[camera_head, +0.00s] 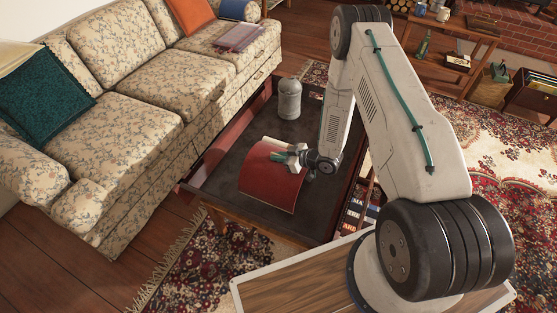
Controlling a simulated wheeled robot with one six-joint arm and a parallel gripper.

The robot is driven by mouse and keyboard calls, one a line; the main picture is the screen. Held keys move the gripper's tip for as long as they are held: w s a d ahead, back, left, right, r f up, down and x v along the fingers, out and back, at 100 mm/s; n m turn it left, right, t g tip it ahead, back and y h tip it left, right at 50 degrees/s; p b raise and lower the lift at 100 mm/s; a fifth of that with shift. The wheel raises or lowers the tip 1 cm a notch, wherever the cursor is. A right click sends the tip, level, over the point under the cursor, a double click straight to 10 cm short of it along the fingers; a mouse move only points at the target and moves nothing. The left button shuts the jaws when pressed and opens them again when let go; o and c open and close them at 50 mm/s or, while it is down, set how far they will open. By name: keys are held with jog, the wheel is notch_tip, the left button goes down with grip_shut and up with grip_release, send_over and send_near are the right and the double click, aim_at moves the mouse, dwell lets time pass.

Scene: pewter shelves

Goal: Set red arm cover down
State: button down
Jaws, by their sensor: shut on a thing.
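The red arm cover (270,178) is a curved red sheet with a pale upper edge. It is over the dark top of the low table (226,205). My gripper (289,157) is at its upper right edge, shut on it. The fingertips are small and partly hidden, and I cannot tell whether the cover's lower edge touches the table top.
A grey canister (289,98) stands on the table behind the cover. A floral sofa (150,80) runs along the table's left side. Books (358,208) sit under the table's right side. A patterned rug (497,150) lies to the right.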

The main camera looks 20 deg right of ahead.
notch_tip(320, 180, down, 2)
jog(key=shift+f, duration=0.15)
jog(key=c, duration=1.6)
grip_release()
jog(key=shift+o, duration=0.2)
